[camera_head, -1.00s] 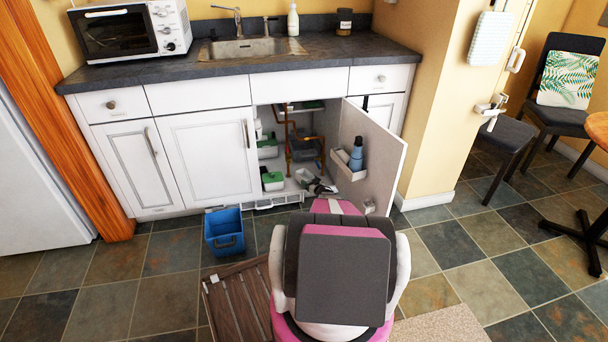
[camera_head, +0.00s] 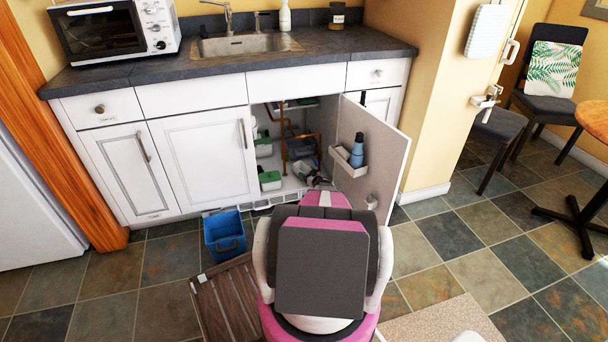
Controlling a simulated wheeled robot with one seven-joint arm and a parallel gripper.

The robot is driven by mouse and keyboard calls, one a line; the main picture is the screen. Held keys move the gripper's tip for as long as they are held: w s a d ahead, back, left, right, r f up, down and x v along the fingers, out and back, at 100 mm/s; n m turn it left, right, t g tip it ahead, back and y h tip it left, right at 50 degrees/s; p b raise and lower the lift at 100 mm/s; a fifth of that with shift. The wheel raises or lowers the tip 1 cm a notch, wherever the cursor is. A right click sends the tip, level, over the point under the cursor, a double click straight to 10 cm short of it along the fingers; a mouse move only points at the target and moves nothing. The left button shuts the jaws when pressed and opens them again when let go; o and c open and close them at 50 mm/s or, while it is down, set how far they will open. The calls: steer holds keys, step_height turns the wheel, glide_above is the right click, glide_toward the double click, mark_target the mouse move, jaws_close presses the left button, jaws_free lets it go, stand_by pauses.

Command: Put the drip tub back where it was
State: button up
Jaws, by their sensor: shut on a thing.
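The cabinet under the sink is open, and my gripper (camera_head: 317,180) is low in its opening, small and partly hidden by my own body. It is shut on a small light grey tub (camera_head: 302,168), which I take to be the drip tub. The tub is just inside the cabinet, near the cabinet floor, in front of the copper pipes. Whether it touches the floor I cannot tell. The fingertips are too small to make out clearly.
White boxes with green (camera_head: 270,180) stand at the cabinet's left. The open door (camera_head: 375,155), with a rack holding a blue bottle (camera_head: 357,150), bounds the right. A blue bucket (camera_head: 225,235) and a slatted wooden board (camera_head: 228,300) are on the floor at left.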

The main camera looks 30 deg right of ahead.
steer(key=shift+f, duration=0.1)
steer(key=o, duration=1)
steer(key=shift+o, duration=0.2)
steer(key=shift+s, duration=0.1)
steer(key=s+d, duration=0.1)
steer(key=s, duration=1)
steer(key=shift+s+d, duration=0.35)
steer(key=shift+d, duration=0.05)
